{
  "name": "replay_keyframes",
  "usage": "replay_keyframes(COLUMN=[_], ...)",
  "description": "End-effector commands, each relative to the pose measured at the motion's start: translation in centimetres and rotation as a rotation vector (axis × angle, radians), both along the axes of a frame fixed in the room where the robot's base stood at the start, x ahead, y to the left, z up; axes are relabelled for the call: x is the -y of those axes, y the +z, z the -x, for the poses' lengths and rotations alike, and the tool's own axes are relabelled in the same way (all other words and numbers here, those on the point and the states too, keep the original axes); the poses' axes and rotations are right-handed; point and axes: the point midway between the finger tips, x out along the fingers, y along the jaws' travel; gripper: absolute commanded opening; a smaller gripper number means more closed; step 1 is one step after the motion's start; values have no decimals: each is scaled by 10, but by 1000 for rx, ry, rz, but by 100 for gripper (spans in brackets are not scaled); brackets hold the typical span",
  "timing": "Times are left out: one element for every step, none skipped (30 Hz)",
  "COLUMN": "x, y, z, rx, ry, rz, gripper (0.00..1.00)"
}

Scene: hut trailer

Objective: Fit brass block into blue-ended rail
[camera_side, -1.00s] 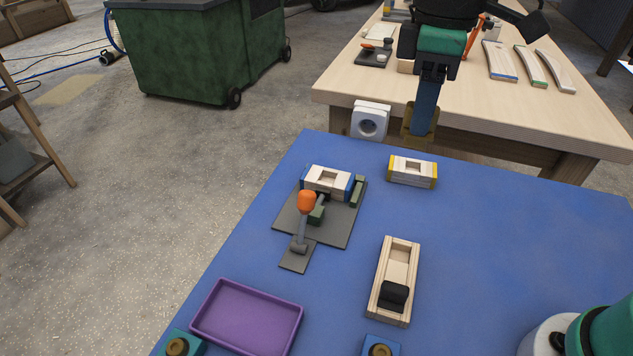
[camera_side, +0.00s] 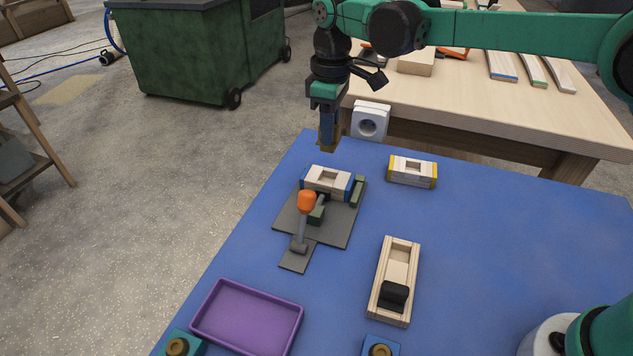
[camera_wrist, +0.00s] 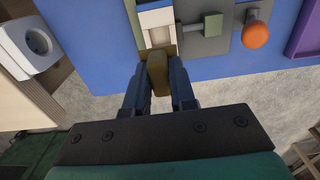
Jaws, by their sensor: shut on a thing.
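My gripper (camera_side: 327,138) is shut on the brass block (camera_side: 329,143) and holds it in the air above the far edge of the blue table. In the wrist view the brass block (camera_wrist: 158,72) sits between the two dark fingers, and its far end overlaps the rail in the picture. The blue-ended rail (camera_side: 326,179) is pale wood with a square opening in its top. It lies in the clamp fixture, just below the block in the side view. The rail also shows in the wrist view (camera_wrist: 158,18), partly hidden by the block.
The orange-handled clamp (camera_side: 306,202) stands on a grey plate (camera_side: 336,228) in front of the rail. A yellow-ended rail (camera_side: 412,171) lies to the right. A wooden box (camera_side: 403,247), a purple tray (camera_side: 205,307) and a wall socket (camera_side: 369,122) are around.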

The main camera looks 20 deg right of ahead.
Motion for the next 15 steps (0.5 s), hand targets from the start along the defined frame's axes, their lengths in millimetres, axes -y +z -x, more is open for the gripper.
replay_keyframes(x=[0, 0, 0, 0, 0, 0, 0, 0, 0, 0, 0, 0, 0, 0, 0], y=[0, 0, 0, 0, 0, -1, -2, -4, -6, -8, -11, -14, -17, -20, -24], z=[0, 0, 0, 0, 0, 0, 0, 0, 0, 0, 0, 0, 0, 0, 0], rx=[0, 0, 0, 1, 2, 2, 2, 2, 1, 1, 1, 1, 1, 1, 1], ry=[0, 0, 0, 0, 0, 0, 0, 0, 0, 0, 0, 0, 0, 0, 0], rz=[0, 0, 0, 1, 1, 1, 1, 1, 0, 0, 0, 0, 0, 0, 1], gripper=[0, 0, 0, 0, 0, 0, 0, 0, 0, 0, 0, 0, 0, 0, 0])
